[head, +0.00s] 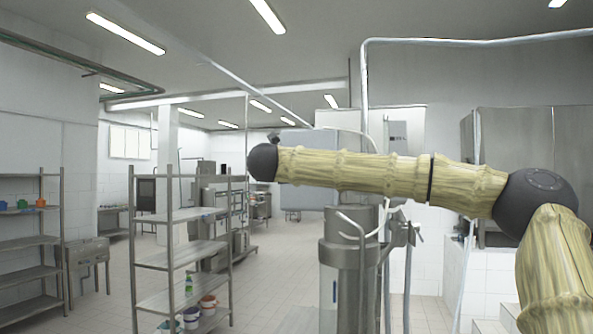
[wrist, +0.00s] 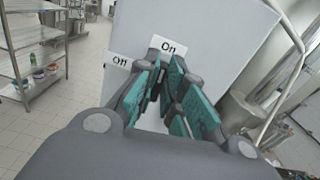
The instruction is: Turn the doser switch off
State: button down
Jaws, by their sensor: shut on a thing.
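In the wrist view, my gripper (wrist: 168,72) has its teal-padded fingers close together at the face of a pale grey box (wrist: 215,30). They are shut on the doser switch, which is mostly hidden between and behind the pads. A white "On" label (wrist: 168,45) sits just above the fingertips. A white "Off" label (wrist: 119,62) sits to their left. In the head view, my arm crosses the right half, and I cannot make out the gripper or the switch.
A metal rack (head: 180,255) with buckets (head: 207,301) stands left of centre. Another rack (head: 30,245) stands at far left. A steel cylinder (head: 345,250) stands below my arm. In the wrist view, a bent pipe (wrist: 296,70) runs right of the box.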

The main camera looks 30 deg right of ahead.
jog(key=shift+w+a+f+n+b, duration=0.2)
jog(key=shift+n+b, duration=0.75)
jog(key=shift+n, duration=1.9)
jog(key=shift+w+a+f+n+b, duration=0.15)
jog(key=shift+n+b, duration=0.8)
jog(key=shift+n, duration=1.85)
jog(key=shift+w+a+f+n+b, duration=0.2)
jog(key=shift+n+b, duration=0.75)
jog(key=shift+n, duration=1.9)
jog(key=shift+s+d+f, duration=0.1)
jog(key=shift+d, duration=0.05)
jog(key=c, duration=1.5)
grip_release()
jog(key=shift+s, duration=0.1)
jog(key=v, duration=1.2)
